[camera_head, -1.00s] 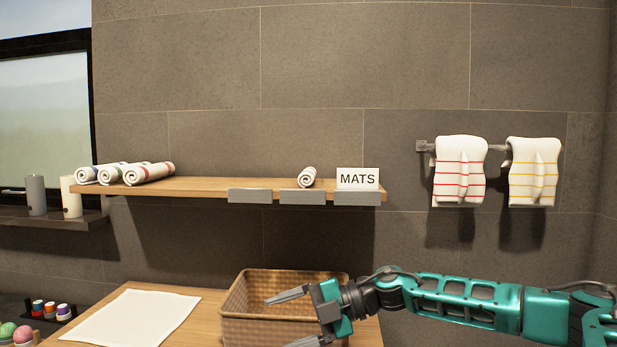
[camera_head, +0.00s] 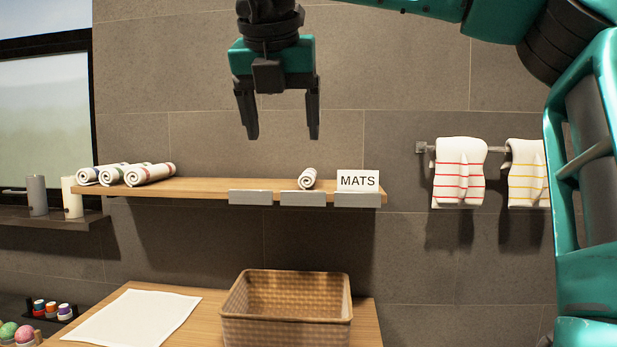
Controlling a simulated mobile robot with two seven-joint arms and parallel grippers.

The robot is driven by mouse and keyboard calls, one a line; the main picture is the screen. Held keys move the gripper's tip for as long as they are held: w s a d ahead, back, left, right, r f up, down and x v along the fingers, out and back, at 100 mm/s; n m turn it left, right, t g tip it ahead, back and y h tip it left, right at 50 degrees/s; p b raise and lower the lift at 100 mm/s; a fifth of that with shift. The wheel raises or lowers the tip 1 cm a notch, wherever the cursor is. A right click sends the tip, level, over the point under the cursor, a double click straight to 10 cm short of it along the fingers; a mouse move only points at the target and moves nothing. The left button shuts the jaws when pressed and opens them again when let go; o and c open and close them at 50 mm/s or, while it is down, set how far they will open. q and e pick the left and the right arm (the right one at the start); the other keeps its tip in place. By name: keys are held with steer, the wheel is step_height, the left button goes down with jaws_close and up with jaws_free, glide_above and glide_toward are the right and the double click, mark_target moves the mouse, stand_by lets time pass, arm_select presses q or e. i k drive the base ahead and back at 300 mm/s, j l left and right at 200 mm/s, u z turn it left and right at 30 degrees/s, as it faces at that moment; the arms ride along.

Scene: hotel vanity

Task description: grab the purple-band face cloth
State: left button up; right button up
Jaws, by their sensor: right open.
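Three rolled white cloths lie side by side on the left end of the wooden shelf (camera_head: 200,186). The leftmost roll (camera_head: 88,176) has a bluish or purple band, the middle roll (camera_head: 112,175) a dark band and the right roll (camera_head: 150,174) a reddish band. The bands are small, so I cannot be sure which is the purple one. My right gripper (camera_head: 282,134) points down, open and empty, above the middle of the shelf and to the right of these rolls. My left gripper is not in view.
A single small roll (camera_head: 308,178) and a MATS sign (camera_head: 357,181) are on the shelf's right half. Below are a wicker basket (camera_head: 285,325) and a white mat (camera_head: 135,318). Striped towels (camera_head: 459,172) hang at right. Candles (camera_head: 37,195) stand at left.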

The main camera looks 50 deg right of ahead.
mark_target(307, 179)
steer(key=i+l, duration=0.2)
steer(key=l, duration=0.2)
steer(key=i+l, duration=0.2)
steer(key=l, duration=0.15)
steer(key=i+l, duration=0.2)
steer(key=l, duration=0.2)
